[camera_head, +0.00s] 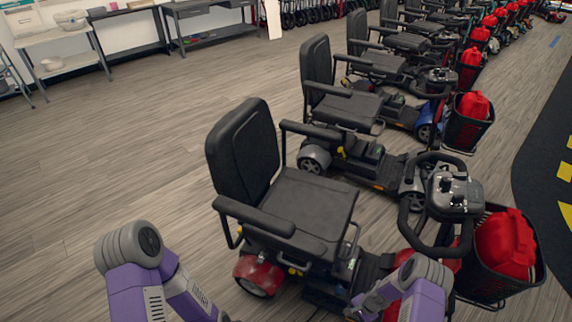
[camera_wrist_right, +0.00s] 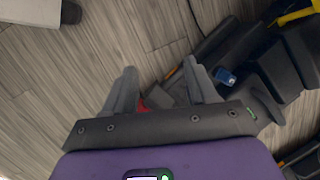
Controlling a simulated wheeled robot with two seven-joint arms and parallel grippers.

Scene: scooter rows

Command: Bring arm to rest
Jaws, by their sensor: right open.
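My right gripper (camera_wrist_right: 160,68) shows in the right wrist view with its two grey fingers apart, open and with nothing between the tips. Wood-look floor lies behind the fingers, and dark scooter parts are behind and to the right of them. In the head view, my purple right arm (camera_head: 422,292) is bent at the lower right, in front of the nearest scooter (camera_head: 310,200). My purple left arm (camera_head: 135,270) is bent at the lower left over bare floor. Neither gripper can be made out in the head view; the left one is out of sight.
A row of scooters with black seats runs to the back right. Red bags (camera_head: 505,245) sit in their front baskets (camera_head: 478,285). A dark mat (camera_head: 540,165) with yellow marks lies at the right. Tables (camera_head: 60,38) stand along the back wall. The left floor is clear.

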